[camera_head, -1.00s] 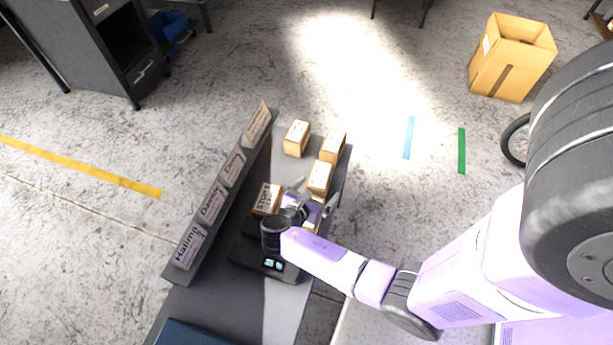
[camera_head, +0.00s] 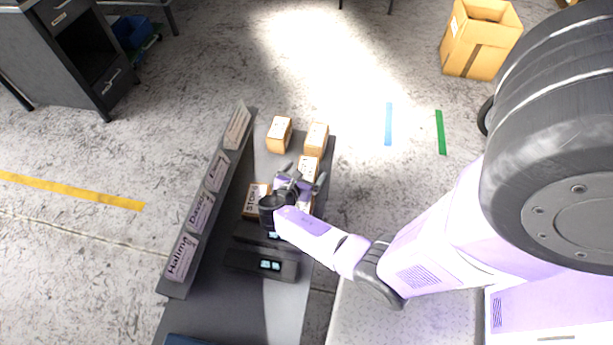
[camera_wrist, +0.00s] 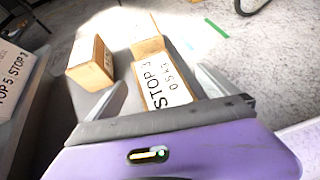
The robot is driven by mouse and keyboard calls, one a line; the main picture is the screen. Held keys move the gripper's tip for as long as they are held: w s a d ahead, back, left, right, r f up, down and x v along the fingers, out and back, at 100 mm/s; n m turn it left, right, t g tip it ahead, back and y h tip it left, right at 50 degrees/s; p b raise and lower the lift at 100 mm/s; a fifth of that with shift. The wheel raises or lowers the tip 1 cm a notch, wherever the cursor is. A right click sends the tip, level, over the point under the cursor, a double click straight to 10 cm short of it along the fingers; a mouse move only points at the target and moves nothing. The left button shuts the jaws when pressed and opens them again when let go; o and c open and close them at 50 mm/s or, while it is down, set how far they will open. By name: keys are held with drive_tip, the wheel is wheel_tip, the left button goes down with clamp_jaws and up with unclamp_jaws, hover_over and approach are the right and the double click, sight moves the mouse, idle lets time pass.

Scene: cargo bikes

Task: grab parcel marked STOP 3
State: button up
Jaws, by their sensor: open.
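In the wrist view, a cardboard parcel (camera_wrist: 163,86) has a white label whose text appears to read STOP 3. It lies between the spread fingers of my gripper (camera_wrist: 161,77), with visible gaps on both sides. In the head view this parcel (camera_head: 308,165) sits on the dark bench, just beyond my gripper (camera_head: 302,174). My gripper is open and empty. The parcel's near end is partly hidden by my gripper.
Other parcels stand close by: one at the back left (camera_head: 280,134), one directly behind (camera_head: 316,138), and one left of my wrist (camera_head: 254,201). A slanted row of name cards (camera_head: 199,211) edges the bench. Small display boxes (camera_head: 262,265) sit nearer.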

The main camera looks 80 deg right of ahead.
drive_tip(key=shift+c, duration=0.2)
clamp_jaws()
drive_tip(key=shift+r, duration=0.15)
